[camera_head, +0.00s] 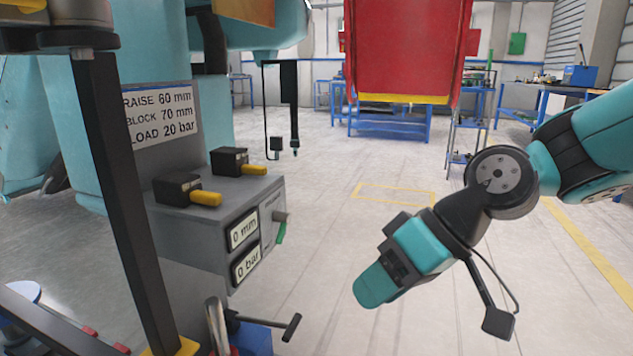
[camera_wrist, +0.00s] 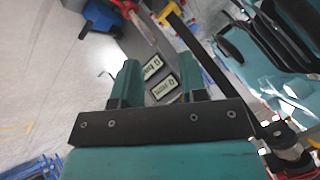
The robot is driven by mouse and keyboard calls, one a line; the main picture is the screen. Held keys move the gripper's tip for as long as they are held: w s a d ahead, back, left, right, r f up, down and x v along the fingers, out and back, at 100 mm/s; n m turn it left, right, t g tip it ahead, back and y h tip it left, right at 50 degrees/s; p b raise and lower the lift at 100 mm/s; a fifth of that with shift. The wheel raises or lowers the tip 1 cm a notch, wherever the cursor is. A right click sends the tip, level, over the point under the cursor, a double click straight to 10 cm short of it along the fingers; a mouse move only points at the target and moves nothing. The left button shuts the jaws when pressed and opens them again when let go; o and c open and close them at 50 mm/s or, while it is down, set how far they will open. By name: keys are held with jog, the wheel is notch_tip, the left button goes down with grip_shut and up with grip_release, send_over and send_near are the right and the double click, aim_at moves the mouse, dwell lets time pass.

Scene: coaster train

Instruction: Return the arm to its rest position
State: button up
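My gripper (camera_head: 374,288) is in the lower middle of the head view, on my teal and black arm that reaches in from the right. It points down and left over open floor, apart from the control box (camera_head: 205,245) to its left. In the wrist view, the two teal fingers of my gripper (camera_wrist: 158,75) stand apart with nothing held between them. The box's displays show beyond the fingers there. In the head view, the upper display (camera_head: 243,230) reads 0 mm and the lower display (camera_head: 246,262) reads 0 bar.
A sign (camera_head: 160,115) reads RAISE 60 mm, BLOCK 70 mm, LOAD 20 bar. A dark post (camera_head: 125,200) stands at left. A red car body (camera_head: 402,45) hangs behind.

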jog(key=s+d+r+m+h+p, duration=0.1)
jog(key=s+d+h, duration=0.1)
jog(key=s+d, duration=0.3)
jog(key=s+d+r+h+p, duration=0.1)
jog(key=s+d+h, duration=0.1)
jog(key=s, duration=0.5)
notch_tip(320, 180, up, 36)
jog(key=p, duration=3.7)
jog(key=shift+r, duration=0.25)
jog(key=shift+w+d, duration=0.1)
